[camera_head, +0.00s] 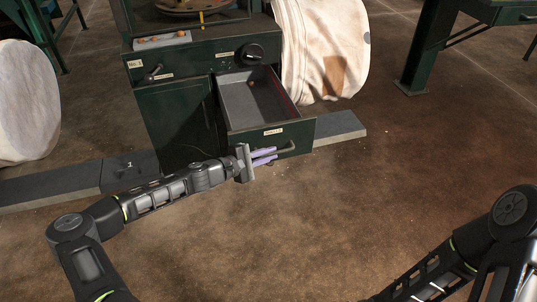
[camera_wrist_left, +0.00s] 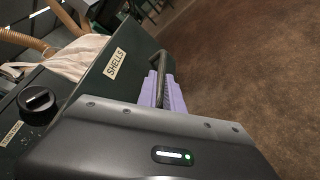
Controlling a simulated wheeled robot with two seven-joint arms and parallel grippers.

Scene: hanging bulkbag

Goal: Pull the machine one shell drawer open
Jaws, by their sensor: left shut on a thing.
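The machine one shell drawer (camera_head: 253,95) stands pulled out of the dark green machine (camera_head: 180,110), and its empty grey inside shows. Its front has a small label, which reads SHELLS in the left wrist view (camera_wrist_left: 117,62), and a dark bar handle (camera_head: 286,148). My left gripper (camera_head: 268,156) has its lilac fingers at the handle and is shut on it. The handle also shows between the fingers in the left wrist view (camera_wrist_left: 161,75). My right arm shows at the lower right, but its gripper is out of the picture.
Left of the shell drawer is a closed green panel, with another handle (camera_head: 153,72) above it by the No.1 label. A dark knob (camera_head: 252,52) sits above the drawer. Pale bulk bags (camera_head: 322,50) stand at both sides. The brown floor in front is clear.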

